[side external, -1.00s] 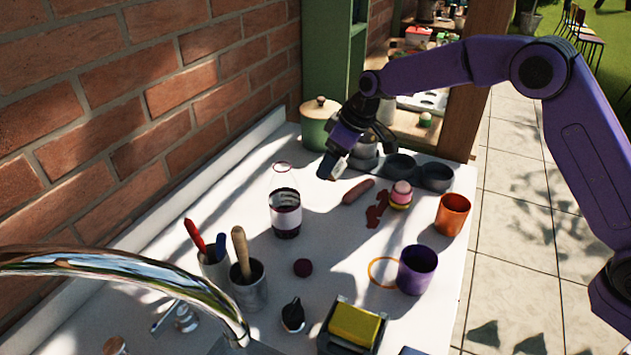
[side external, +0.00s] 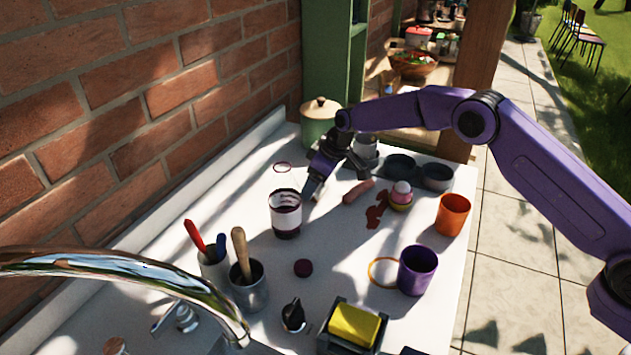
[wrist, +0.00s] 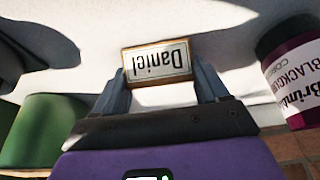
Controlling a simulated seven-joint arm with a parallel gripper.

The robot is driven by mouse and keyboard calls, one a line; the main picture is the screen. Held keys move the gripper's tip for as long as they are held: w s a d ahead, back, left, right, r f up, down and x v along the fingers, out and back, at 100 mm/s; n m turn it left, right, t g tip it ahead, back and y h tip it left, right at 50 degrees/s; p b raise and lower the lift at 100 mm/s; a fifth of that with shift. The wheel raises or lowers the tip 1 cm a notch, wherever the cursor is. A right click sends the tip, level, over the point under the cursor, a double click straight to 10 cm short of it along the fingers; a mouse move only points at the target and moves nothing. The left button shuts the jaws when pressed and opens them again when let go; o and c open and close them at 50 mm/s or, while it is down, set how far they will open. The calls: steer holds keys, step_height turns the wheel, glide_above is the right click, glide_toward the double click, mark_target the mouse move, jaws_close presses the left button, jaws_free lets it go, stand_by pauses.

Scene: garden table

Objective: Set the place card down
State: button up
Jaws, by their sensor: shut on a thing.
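The place card (wrist: 158,63) is a small white card with a wooden-coloured edge and the name "Daniel", upside down in the wrist view. My gripper (side external: 312,188) is shut on it, one finger at each side. In the side view the gripper points down close to the white table (side external: 340,245), just right of and behind a dark-labelled jar (side external: 286,212). The card is too small there to make out clearly. I cannot tell whether its lower edge touches the table.
The jar also shows at the right of the wrist view (wrist: 295,75). A green lidded pot (side external: 320,122) stands behind the gripper. A sausage-like item (side external: 358,191), red patch (side external: 376,211), stacked pastel item (side external: 401,196) and orange cup (side external: 453,214) lie right. The table in front is partly clear.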

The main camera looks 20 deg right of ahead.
steer(key=shift+f, duration=0.15)
steer(key=o, duration=1.1)
steer(key=v, duration=1.2)
